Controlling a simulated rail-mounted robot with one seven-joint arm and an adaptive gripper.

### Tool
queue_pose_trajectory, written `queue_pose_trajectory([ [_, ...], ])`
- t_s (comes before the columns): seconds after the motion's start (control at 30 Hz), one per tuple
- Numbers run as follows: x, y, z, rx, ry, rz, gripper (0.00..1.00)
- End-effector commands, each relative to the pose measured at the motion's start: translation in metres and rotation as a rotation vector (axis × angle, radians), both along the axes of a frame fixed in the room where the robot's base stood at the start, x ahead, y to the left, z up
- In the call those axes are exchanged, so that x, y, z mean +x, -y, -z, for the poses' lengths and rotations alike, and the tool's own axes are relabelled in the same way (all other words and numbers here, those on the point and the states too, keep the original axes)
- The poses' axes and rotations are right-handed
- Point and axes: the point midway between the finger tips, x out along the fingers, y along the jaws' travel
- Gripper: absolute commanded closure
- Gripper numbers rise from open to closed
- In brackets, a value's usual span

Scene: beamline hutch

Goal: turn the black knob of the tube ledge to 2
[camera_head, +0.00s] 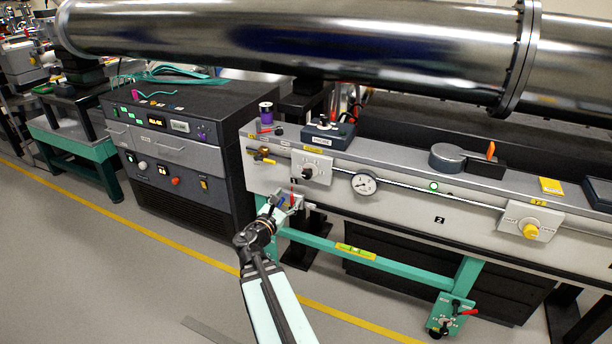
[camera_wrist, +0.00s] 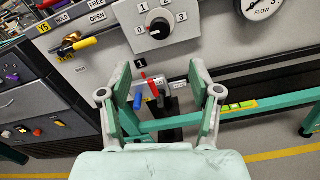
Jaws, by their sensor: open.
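The black knob (camera_head: 308,171) sits on a pale square plate on the front face of the grey tube ledge (camera_head: 375,174). In the wrist view the knob (camera_wrist: 160,28) is at the top centre, with the marks 0, 1, 2 and 3 around its left, upper and right sides. Where its pointer stands is too small to tell surely. My gripper (camera_wrist: 160,68) is open and empty, its two fingers apart below the knob in the picture. In the head view my gripper (camera_head: 283,200) is below and left of the knob, not touching it.
Red and blue levers (camera_wrist: 152,90) show between my fingers. A yellow-handled valve (camera_wrist: 85,43) is left of the knob; a flow gauge (camera_head: 364,184) is right. A green rail (camera_head: 370,259) runs below. A yellow knob (camera_head: 530,229) is further right.

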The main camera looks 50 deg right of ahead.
Motion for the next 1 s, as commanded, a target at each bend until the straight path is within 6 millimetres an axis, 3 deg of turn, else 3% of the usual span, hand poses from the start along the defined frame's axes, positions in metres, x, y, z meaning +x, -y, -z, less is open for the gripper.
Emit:
queue_pose_trajectory([
  [0.6,0.027,0.118,0.0,0.001,0.003,0.003,0.37],
  [0.8,0.032,0.143,0.0,0.001,0.003,0.002,0.37],
  [1.0,0.033,0.153,0.0,0.001,0.003,0.001,0.37],
])
